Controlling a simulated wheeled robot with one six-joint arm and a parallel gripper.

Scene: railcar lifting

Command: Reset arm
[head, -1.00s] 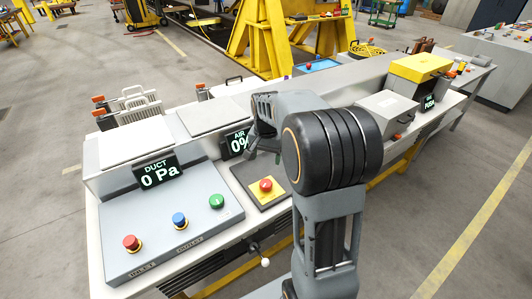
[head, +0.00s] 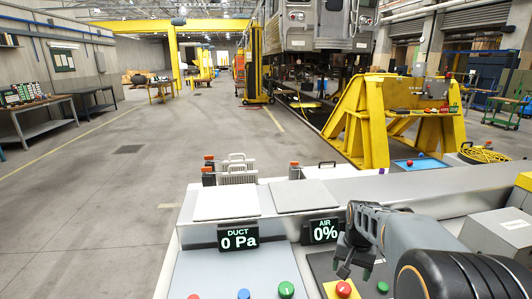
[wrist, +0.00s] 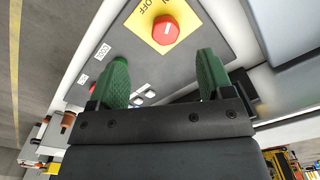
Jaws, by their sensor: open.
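My gripper shows in the wrist view (wrist: 163,78) with its two green fingers well apart and nothing between them. In the head view my gripper (head: 350,258) hangs over the console, close above a red button (head: 343,288) on a yellow plate. The same red button (wrist: 166,30) lies beyond the fingers in the wrist view, apart from them. My arm reaches in from the lower right of the head view, bent, and hides part of the console.
The console carries a DUCT display (head: 239,237) reading 0 Pa and an AIR display (head: 325,231) reading 0%. Several coloured buttons line the front panel, including a green one (head: 286,290). A yellow stand (head: 375,130) and a raised railcar (head: 325,25) stand behind. Open floor lies at left.

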